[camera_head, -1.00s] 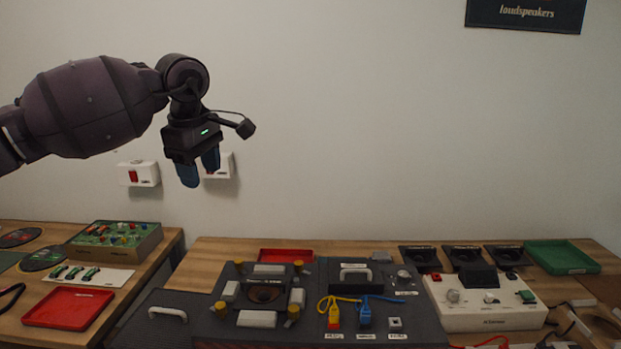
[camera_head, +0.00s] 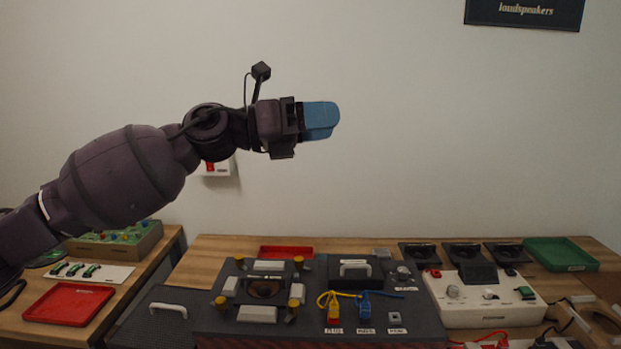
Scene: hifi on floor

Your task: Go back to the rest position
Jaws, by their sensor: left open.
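My left gripper (camera_head: 321,120) is held up in the air in front of the white wall, high above the bench. Its blue fingers point to the right and it is open, with nothing seen between them. My left arm comes in from the lower left and rises to it. My right gripper is not in view.
Below stands a wooden bench with a dark grey fixture board (camera_head: 395,333), yellow and blue cables, and a white control box (camera_head: 490,313). A green tray (camera_head: 562,254) is at the back right. A red tray (camera_head: 69,304) lies on the left table. A wall switch (camera_head: 217,168) is behind my arm.

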